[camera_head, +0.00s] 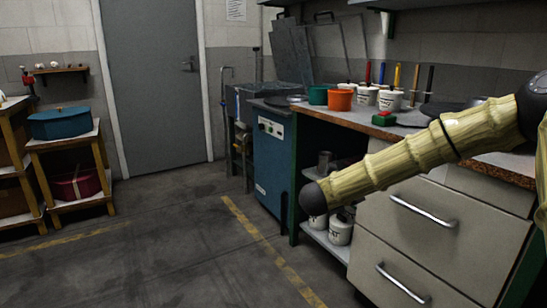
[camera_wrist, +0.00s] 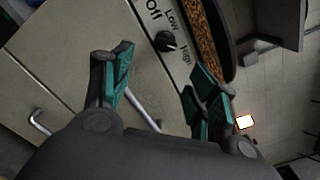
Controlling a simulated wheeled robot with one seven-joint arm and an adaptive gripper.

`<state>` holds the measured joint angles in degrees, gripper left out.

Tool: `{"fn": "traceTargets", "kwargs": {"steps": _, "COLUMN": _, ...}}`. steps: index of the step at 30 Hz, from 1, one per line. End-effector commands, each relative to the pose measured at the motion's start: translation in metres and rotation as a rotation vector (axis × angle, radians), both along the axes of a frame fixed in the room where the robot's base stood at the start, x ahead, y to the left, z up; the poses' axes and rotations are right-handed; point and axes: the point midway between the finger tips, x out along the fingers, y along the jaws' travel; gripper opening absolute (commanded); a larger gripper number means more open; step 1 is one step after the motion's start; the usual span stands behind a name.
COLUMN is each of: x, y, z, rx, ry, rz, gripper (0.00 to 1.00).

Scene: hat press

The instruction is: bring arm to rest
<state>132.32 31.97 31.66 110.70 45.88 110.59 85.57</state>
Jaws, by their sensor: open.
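My gripper (camera_wrist: 163,82) shows in the wrist view with its two teal-padded fingers spread apart. Nothing is held between them. Behind the fingers are a cream cabinet front (camera_wrist: 65,60) and a control panel with a black knob (camera_wrist: 167,41) marked Off, Low and High. The fingers look apart from the knob. In the head view, my yellowish arm reaches in from the right across the front of the workbench, ending at a dark round joint. My gripper cannot be made out in the head view.
The workbench (camera_head: 480,162) holds an orange pot (camera_head: 340,100), a green pot (camera_head: 317,95), white cans and a red button on a green box (camera_head: 383,118). Drawers (camera_head: 415,245) lie below my arm. A blue machine (camera_head: 268,160) stands left of the bench. The middle floor is clear.

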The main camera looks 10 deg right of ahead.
Motion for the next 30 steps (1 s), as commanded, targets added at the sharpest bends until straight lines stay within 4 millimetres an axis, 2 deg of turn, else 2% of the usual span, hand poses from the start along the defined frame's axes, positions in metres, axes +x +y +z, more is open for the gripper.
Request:
{"fn": "traceTargets", "kwargs": {"steps": 2, "x": 0.003, "y": 0.009, "z": -0.020, "rx": -0.026, "ry": 0.064, "rz": 0.049, "gripper": 0.59}}
{"fn": "traceTargets", "kwargs": {"steps": 5, "x": 0.009, "y": 0.026, "z": -0.060, "rx": -0.083, "ry": 0.202, "rz": 0.152, "gripper": 0.59}}
{"fn": "traceTargets", "kwargs": {"steps": 9, "x": 0.009, "y": 0.058, "z": -0.134, "rx": -0.192, "ry": 0.456, "rz": 0.342, "gripper": 0.59}}
{"fn": "traceTargets", "kwargs": {"steps": 14, "x": -0.007, "y": 0.093, "z": -0.218, "rx": -0.326, "ry": 0.737, "rz": 0.558, "gripper": 0.59}}
{"fn": "traceTargets", "kwargs": {"steps": 17, "x": -0.026, "y": 0.113, "z": -0.269, "rx": -0.412, "ry": 0.907, "rz": 0.695, "gripper": 0.59}}
{"fn": "traceTargets", "kwargs": {"steps": 21, "x": -0.064, "y": 0.139, "z": -0.337, "rx": -0.535, "ry": 1.131, "rz": 0.889, "gripper": 0.59}}
{"fn": "traceTargets", "kwargs": {"steps": 23, "x": -0.083, "y": 0.148, "z": -0.363, "rx": -0.587, "ry": 1.222, "rz": 0.973, "gripper": 0.59}}
{"fn": "traceTargets", "kwargs": {"steps": 26, "x": -0.121, "y": 0.162, "z": -0.406, "rx": -0.676, "ry": 1.368, "rz": 1.117, "gripper": 0.59}}
{"fn": "traceTargets", "kwargs": {"steps": 30, "x": -0.181, "y": 0.176, "z": -0.457, "rx": -0.802, "ry": 1.555, "rz": 1.329, "gripper": 0.59}}
